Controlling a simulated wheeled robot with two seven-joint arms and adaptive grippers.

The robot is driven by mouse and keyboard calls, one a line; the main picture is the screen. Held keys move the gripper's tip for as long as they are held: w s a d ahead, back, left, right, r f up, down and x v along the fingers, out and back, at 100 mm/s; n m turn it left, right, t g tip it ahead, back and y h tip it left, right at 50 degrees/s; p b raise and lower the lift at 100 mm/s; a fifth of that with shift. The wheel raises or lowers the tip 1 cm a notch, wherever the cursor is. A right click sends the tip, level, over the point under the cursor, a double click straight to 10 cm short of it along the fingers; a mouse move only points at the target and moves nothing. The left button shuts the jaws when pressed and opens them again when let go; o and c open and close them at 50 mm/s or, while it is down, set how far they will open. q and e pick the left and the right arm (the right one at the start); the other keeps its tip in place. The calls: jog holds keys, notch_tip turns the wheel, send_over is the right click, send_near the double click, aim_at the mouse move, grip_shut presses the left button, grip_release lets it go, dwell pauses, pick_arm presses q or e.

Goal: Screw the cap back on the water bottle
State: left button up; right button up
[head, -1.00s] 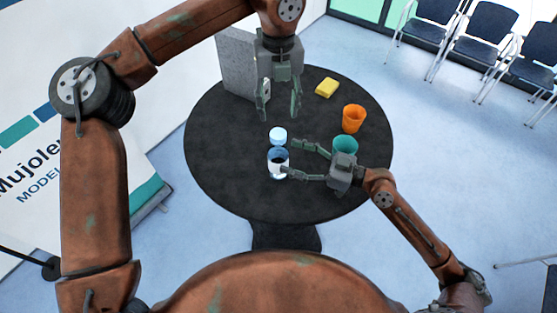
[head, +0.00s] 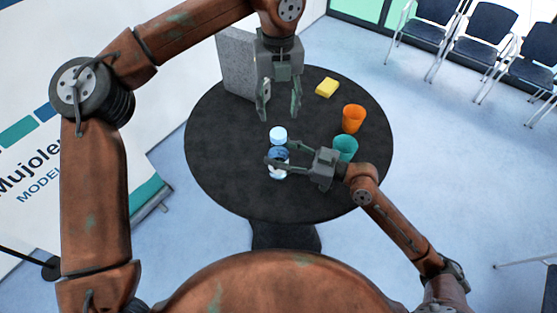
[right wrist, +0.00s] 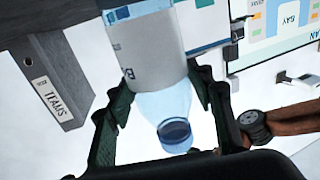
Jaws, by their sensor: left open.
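The water bottle (head: 279,174) stands on the round table, clear pale blue with a whitish label. In the right wrist view the bottle (right wrist: 150,48) lies between my fingers, its neck toward the lower edge. A dark blue ring or cap (right wrist: 175,133) shows at the neck; I cannot tell which. In the head view a pale blue round piece (head: 278,133) shows just behind the bottle's middle; I cannot tell whether it is part of the bottle. My right gripper (head: 278,153) has its fingers around the bottle; contact is unclear. My left gripper (head: 279,114) is open and empty, above and behind it.
A teal cup (head: 346,148) stands close to my right gripper. An orange cup (head: 353,118) and a yellow sponge-like block (head: 326,88) are behind it. A grey binder (head: 237,62) stands at the back left. The left side of the black table (head: 220,145) is clear.

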aim_at(279, 133)
grip_shut()
pick_arm(q)
jog(key=shift+n, duration=2.3)
jog(key=shift+f, duration=0.1)
jog(key=shift+f, duration=3.9)
